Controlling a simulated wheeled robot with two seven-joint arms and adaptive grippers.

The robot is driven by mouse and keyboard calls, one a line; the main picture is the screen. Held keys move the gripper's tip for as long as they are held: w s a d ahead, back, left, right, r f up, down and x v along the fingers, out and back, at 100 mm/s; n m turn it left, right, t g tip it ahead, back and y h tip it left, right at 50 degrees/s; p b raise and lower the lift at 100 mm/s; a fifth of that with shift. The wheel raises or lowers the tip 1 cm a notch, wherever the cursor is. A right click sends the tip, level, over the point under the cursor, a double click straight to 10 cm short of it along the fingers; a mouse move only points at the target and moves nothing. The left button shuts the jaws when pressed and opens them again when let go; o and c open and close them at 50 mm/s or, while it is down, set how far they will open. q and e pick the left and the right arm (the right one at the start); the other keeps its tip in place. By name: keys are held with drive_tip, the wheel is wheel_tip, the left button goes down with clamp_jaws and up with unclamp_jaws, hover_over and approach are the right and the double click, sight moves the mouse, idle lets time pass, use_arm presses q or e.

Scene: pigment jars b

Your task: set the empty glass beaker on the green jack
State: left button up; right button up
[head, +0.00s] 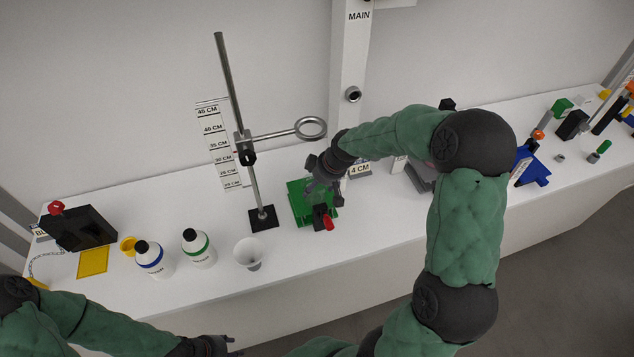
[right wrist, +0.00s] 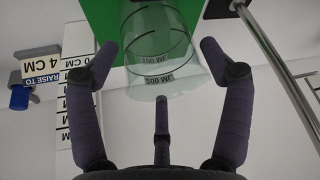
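The green jack (head: 299,206) stands on the white bench in the head view, with a dark and red knob at its front. Its green top also shows in the right wrist view (right wrist: 103,20). The clear glass beaker (right wrist: 160,50), marked 100 ML and 200 ML, is in front of the green top with its rim toward my gripper; it looks empty. Its base contact is out of frame. My right gripper (head: 316,186) is over the jack, its fingers (right wrist: 158,58) spread around the beaker with small gaps. My left gripper (head: 222,343) is low at the front edge; its fingers are unclear.
A ring stand (head: 262,218) with a ring (head: 311,128) is close left of the jack. A 4 CM sign (head: 360,169) is behind. A blue object (head: 529,168) lies farther right.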

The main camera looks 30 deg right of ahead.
drive_tip(key=shift+o, duration=0.4)
drive_tip(key=shift+r, duration=0.1)
drive_tip(key=shift+r, duration=0.2)
drive_tip(key=p+v, duration=0.1)
drive_tip(key=v, duration=1.1)
